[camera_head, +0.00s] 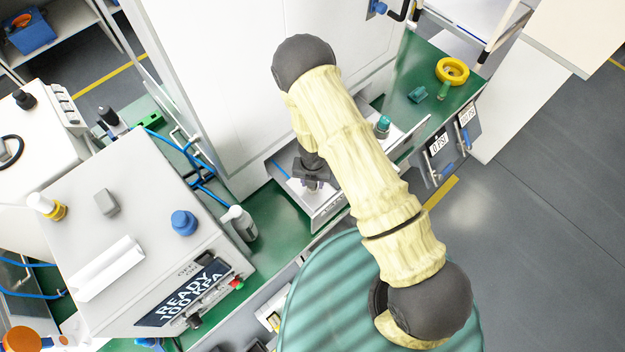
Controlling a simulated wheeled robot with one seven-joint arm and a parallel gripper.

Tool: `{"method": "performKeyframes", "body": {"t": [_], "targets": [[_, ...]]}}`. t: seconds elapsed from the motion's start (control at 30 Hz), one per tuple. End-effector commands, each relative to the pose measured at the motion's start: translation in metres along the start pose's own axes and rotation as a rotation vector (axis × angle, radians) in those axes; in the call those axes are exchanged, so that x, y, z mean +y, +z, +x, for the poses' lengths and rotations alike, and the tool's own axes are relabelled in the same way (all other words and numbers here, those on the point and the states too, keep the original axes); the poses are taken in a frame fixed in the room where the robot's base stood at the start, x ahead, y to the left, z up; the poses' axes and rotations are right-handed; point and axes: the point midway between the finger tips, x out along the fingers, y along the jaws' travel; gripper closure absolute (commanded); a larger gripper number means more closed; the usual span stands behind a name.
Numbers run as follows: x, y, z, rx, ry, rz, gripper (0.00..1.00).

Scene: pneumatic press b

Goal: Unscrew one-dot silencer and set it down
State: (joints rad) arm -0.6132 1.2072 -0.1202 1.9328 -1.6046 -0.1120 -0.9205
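My gripper (312,182) is a dark shape at the end of my cream-sleeved arm. It points down over a pale metal tray or fixture at the foot of the tall white cabinet. The view is from above and the fingers are small, so I cannot tell whether they are open or shut, or whether they hold anything. A small teal capped cylinder (382,124) stands right of my arm on the pale fixture. A small green cylinder (442,92) stands farther right on the green bench. Either could be a silencer; no dot marks are readable. My arm hides part of the fixture.
The tall white cabinet (240,70) rises behind my gripper. A grey control box (140,240) reading READY 100 KPA stands at left, with blue hoses behind it. A yellow ring (452,71) and a teal block (418,93) lie on the green bench (405,85) at right.

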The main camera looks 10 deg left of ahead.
Motion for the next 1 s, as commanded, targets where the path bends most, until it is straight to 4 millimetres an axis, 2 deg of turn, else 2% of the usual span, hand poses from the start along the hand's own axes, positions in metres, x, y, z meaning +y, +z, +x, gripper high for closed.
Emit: {"method": "performKeyframes", "body": {"t": [0.13,0.37,0.6,0.83,1.0], "targets": [[0.0,-0.0002,-0.0028,0.001,0.0,0.116,0.61],[0.0002,-0.0001,-0.0006,0.001,0.0,0.125,0.61],[-0.0001,0.0,-0.0013,0.0,-0.001,0.275,0.61],[0.0002,0.0001,-0.0008,0.0,0.0,0.283,0.61],[0.0005,0.0002,-0.0013,0.001,0.001,0.412,0.61]]}}
